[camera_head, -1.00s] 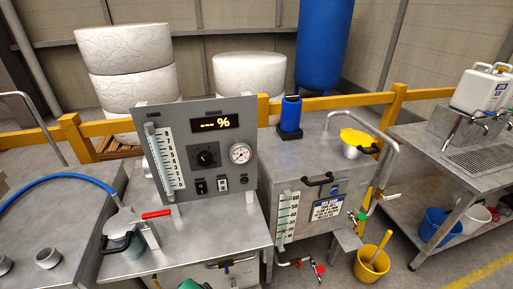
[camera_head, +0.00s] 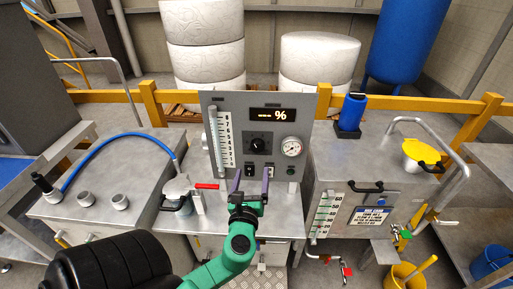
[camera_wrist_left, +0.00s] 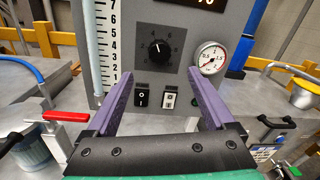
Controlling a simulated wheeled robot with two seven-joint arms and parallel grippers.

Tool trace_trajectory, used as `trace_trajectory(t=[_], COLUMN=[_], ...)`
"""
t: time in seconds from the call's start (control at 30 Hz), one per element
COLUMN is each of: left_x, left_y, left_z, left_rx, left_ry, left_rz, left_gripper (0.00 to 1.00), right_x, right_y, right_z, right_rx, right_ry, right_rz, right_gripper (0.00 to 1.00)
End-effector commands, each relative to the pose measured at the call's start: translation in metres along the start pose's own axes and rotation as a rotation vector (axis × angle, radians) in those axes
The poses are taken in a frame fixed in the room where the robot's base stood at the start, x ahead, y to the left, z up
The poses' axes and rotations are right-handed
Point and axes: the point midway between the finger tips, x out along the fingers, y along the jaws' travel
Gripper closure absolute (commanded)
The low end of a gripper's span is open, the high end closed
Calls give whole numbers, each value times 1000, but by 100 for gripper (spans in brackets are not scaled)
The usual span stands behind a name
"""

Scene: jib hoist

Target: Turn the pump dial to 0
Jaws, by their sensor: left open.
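The pump dial (camera_head: 259,144) is a round black knob on a dark square plate, in the middle of the grey control panel (camera_head: 290,104). It also shows in the left wrist view (camera_wrist_left: 159,48), with its white pointer mark toward the upper left. My left gripper (camera_head: 250,176) is in front of the panel's lower part, below the dial. Its two purple fingers are apart with nothing between them; in the left wrist view (camera_wrist_left: 160,95) the dial and two switches show between and beyond them. I cannot tell whether the fingertips touch the panel. My right gripper is not in view.
A display with "%" (camera_head: 280,114) is above the dial and a round gauge (camera_head: 291,147) to its right. Two rocker switches sit below the dial. A pot with a red-handled lever (camera_head: 207,186) stands left of my gripper. A level scale (camera_head: 226,140) is on the panel's left.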

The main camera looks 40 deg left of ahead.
Motion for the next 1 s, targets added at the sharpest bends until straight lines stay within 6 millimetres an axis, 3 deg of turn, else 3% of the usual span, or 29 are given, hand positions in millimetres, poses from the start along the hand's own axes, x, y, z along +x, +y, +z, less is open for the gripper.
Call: trace_trajectory(t=[0.2,0.4,0.53,0.77,0.9,1.0], left_x=[61,102,113,114,113,113], left_y=[-1,0,0,0,0,0], left_z=[6,2,1,0,0,0], left_rx=[-2,-3,-4,-4,-5,-5], left_ry=[-3,0,1,2,2,2], left_rz=[3,2,2,2,2,2], left_gripper=[12,12,12,12,66,98], right_x=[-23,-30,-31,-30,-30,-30], right_y=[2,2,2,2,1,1], right_z=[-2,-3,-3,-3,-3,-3], right_rx=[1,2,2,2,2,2], right_ry=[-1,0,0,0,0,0], right_rz=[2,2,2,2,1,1], right_gripper=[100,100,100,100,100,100])
